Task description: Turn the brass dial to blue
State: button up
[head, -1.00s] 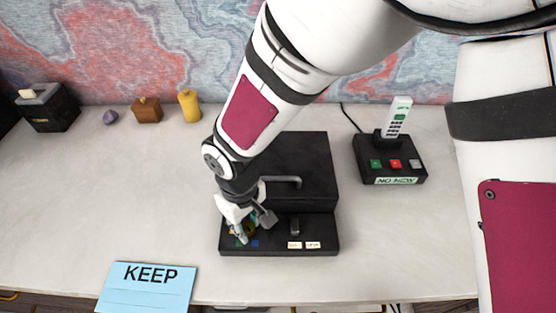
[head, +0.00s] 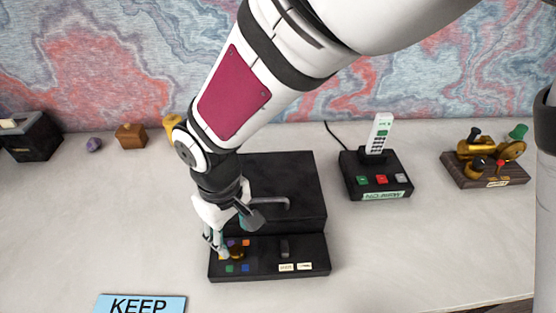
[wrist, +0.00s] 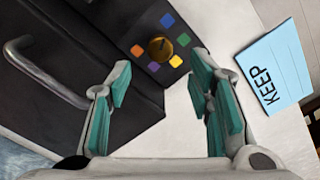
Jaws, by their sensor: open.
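The brass dial (head: 237,252) sits on the front left of a black box (head: 268,262). In the wrist view the dial (wrist: 160,48) is ringed by blue (wrist: 167,19), green (wrist: 183,40), yellow (wrist: 176,61), purple (wrist: 153,66) and orange (wrist: 137,50) squares. A dark mark shows on its face, but I cannot tell surely which colour it points to. My gripper (head: 217,243) is at the dial's left in the head view. Its teal-padded fingers (wrist: 162,78) are apart and empty, with the dial showing beyond the gap, not between the pads.
The box has a grey lever handle (head: 270,204) and a small dark switch (head: 285,247). A blue KEEP card (head: 140,305) lies at the front left. A phone on a button base (head: 376,176) and a brass device (head: 487,167) stand to the right.

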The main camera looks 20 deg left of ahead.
aim_at(236, 250)
jog(key=shift+r, duration=2.5)
jog(key=w+d+r+m+t+p, duration=0.1)
jog(key=w+d+r+m, duration=0.2)
jog(key=d, duration=0.4)
jog(key=w+d+r+m, duration=0.1)
jog(key=w+d+r, duration=0.2)
jog(key=d+r, duration=0.25)
jog(key=w+d+r+m+t+p, duration=0.1)
jog(key=w+d+r+m, duration=0.2)
jog(key=d, duration=0.5)
jog(key=s+d+r+m, duration=0.2)
jog(key=s+d, duration=0.1)
jog(key=d, duration=0.4)
jog(key=s+d+r+m+t+p, duration=0.1)
jog(key=s+d+r+m, duration=0.2)
jog(key=d, duration=0.4)
jog(key=s+d+r+m+t, duration=0.1)
jog(key=s+d+r+m, duration=0.1)
jog(key=d, duration=0.5)
jog(key=s+m, duration=0.1)
jog(key=s, duration=0.1)
jog(key=shift+s+r, duration=0.15)
jog(key=shift+s, duration=0.25)
